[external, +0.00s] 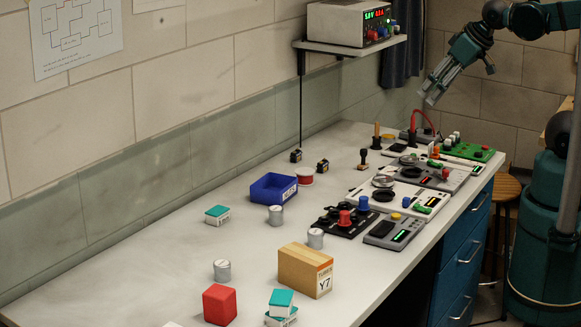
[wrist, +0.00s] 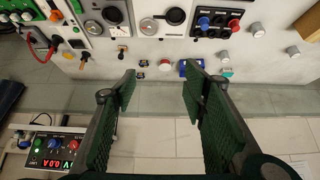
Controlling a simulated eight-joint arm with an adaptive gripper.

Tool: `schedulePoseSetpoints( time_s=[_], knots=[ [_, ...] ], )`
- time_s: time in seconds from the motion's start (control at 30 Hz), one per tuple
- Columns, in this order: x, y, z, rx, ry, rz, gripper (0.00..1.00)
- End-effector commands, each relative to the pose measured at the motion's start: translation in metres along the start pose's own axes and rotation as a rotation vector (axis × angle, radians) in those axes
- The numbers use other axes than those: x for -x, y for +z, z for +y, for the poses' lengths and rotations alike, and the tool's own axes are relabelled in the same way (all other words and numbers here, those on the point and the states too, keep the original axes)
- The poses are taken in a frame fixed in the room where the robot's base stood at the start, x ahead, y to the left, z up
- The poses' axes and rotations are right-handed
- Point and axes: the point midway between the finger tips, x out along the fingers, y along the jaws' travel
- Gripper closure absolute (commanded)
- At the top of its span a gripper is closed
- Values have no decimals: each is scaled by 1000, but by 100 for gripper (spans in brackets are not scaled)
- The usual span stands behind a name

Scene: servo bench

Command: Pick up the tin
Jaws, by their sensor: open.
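Three small grey cylinders look like tins, and I cannot tell which one the task means. In the external view one stands beside the blue bin (external: 276,215), one left of the grey meter (external: 315,239), and one near the red block (external: 222,270). In the wrist view grey cylinders show at the upper right, one (wrist: 258,29) above another (wrist: 224,56). My gripper (external: 432,92) is high above the far end of the bench, well away from them. In the wrist view its fingers (wrist: 159,73) are apart with nothing between them.
A blue bin (external: 262,195), a cardboard box (external: 305,270), a red block (external: 220,304) and teal-topped boxes (external: 281,302) stand on the bench. Panels and meters (external: 395,230) line its right side. A shelf (external: 350,46) carries a power supply (external: 348,23). The left bench surface is mostly clear.

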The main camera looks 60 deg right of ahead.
Motion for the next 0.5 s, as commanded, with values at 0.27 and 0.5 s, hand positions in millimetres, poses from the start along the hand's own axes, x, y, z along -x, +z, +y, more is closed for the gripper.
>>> schedulePoseSetpoints(
  time_s=[0.27,0.5],
  knots=[
    [-7,-9,-10,45,-13,-21,57],
    [-21,-25,-30,136,-37,-64,57]
  ],
)
